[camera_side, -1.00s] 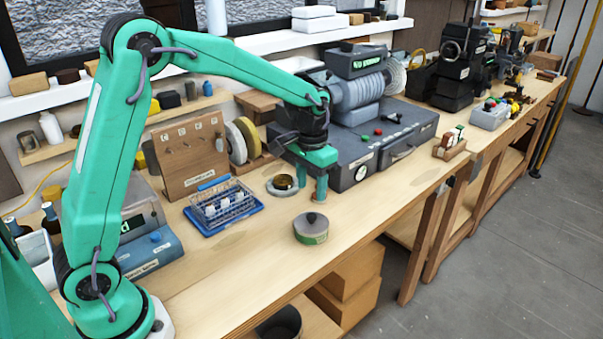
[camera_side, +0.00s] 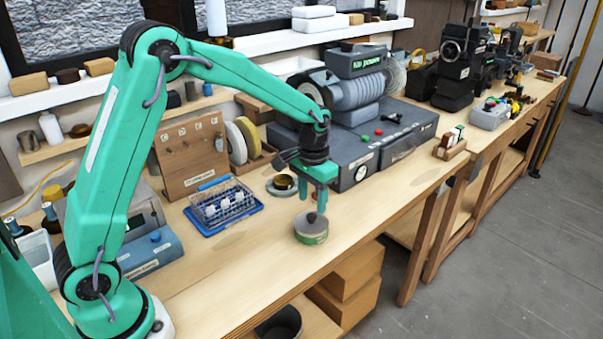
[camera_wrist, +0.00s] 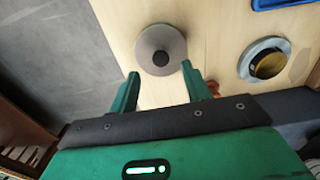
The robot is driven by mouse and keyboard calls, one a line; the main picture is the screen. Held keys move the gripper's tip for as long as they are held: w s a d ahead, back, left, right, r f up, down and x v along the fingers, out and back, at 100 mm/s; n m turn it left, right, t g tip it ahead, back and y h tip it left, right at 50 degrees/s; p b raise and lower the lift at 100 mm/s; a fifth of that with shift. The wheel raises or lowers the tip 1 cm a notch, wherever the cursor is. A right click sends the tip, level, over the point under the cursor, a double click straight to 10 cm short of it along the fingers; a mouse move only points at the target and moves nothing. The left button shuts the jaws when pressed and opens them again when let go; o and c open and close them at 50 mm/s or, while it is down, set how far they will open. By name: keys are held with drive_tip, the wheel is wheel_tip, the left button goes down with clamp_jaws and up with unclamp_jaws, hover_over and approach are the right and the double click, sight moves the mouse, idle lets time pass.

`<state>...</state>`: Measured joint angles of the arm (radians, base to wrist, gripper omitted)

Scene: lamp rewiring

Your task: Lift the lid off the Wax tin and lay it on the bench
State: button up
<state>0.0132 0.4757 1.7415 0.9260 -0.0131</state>
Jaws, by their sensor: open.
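The Wax tin (camera_side: 312,236) is a low round tin with a green and cream band, standing on the bench (camera_side: 270,275) near its front edge. Its grey lid (camera_side: 311,220) with a dark knob is on top. In the wrist view the lid (camera_wrist: 161,50) shows from above, just beyond the fingertips. My gripper (camera_side: 312,196) points down just above and behind the tin, apart from the lid as far as I can see. In the wrist view my gripper (camera_wrist: 160,75) has its two green fingers spread, with nothing between them.
A grey dish with a brass-coloured inside (camera_side: 281,185) sits behind and left of the tin. A blue tray with a wire rack (camera_side: 222,203) stands further left. A grey machine base (camera_side: 385,140) is behind. Bench right of the tin is clear.

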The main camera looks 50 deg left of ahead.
sight(312, 216)
drive_tip(key=shift+f, duration=2.3)
drive_tip(key=shift+c, duration=0.5)
clamp_jaws()
